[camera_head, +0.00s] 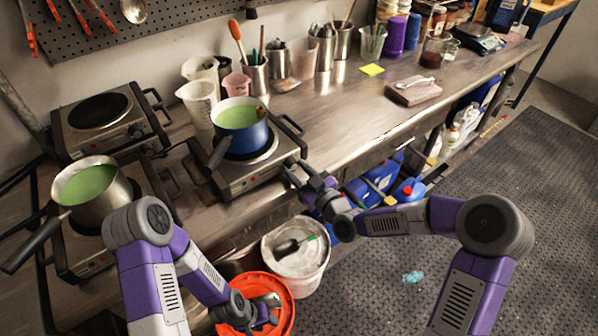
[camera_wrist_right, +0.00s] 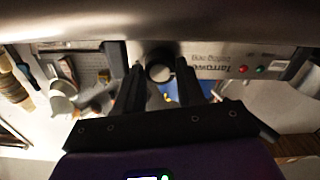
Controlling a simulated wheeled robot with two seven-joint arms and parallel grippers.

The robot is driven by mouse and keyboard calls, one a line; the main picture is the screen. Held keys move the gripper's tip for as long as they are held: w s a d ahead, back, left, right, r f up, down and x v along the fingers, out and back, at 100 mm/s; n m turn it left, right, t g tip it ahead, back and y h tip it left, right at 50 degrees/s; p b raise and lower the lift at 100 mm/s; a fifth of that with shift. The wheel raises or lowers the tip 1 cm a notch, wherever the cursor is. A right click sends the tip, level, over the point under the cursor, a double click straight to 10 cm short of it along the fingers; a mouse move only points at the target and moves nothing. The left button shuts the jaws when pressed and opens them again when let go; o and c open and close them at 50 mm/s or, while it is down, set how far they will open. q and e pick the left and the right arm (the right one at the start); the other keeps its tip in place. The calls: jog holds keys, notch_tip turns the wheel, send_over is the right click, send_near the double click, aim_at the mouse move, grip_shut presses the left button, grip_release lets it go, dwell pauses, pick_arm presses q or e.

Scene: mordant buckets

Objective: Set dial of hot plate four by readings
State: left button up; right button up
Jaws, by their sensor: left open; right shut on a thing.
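A hot plate (camera_head: 238,180) carries a blue pot (camera_head: 241,133) of green liquid. My right gripper (camera_head: 298,172) is at the front of this plate. In the right wrist view, its two fingers are closed around a dark round dial (camera_wrist_right: 160,66) on a pale front panel (camera_wrist_right: 215,62) with upside-down lettering and red and green lights. The dial's pointer and marks are not readable. My left gripper (camera_head: 272,306) is open and empty, low over an orange bucket (camera_head: 291,315). I cannot tell the plates' numbers.
A steel pot (camera_head: 94,199) of green liquid stands on another hot plate at left; an empty hot plate (camera_head: 99,110) is behind it. A white lidded bucket (camera_head: 306,268) is on the floor. Beakers (camera_head: 199,103) stand behind the blue pot. The bench (camera_head: 335,118) has bare space to the right.

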jog(key=shift+m, duration=0.3)
jog(key=shift+f+m+b, duration=0.1)
jog(key=shift+m+b, duration=0.45)
jog(key=shift+m, duration=0.45)
jog(key=m, duration=0.2)
jog(key=shift+m+b, duration=0.3)
jog(key=m, duration=0.3)
jog(key=shift+m, duration=0.3)
jog(key=m, duration=0.2)
jog(key=shift+m, duration=0.4)
jog(key=m, duration=0.4)
jog(key=shift+m, duration=0.3)
jog(key=m, duration=0.4)
jog(key=shift+m, duration=0.4)
jog(key=shift+m+p, duration=0.3)
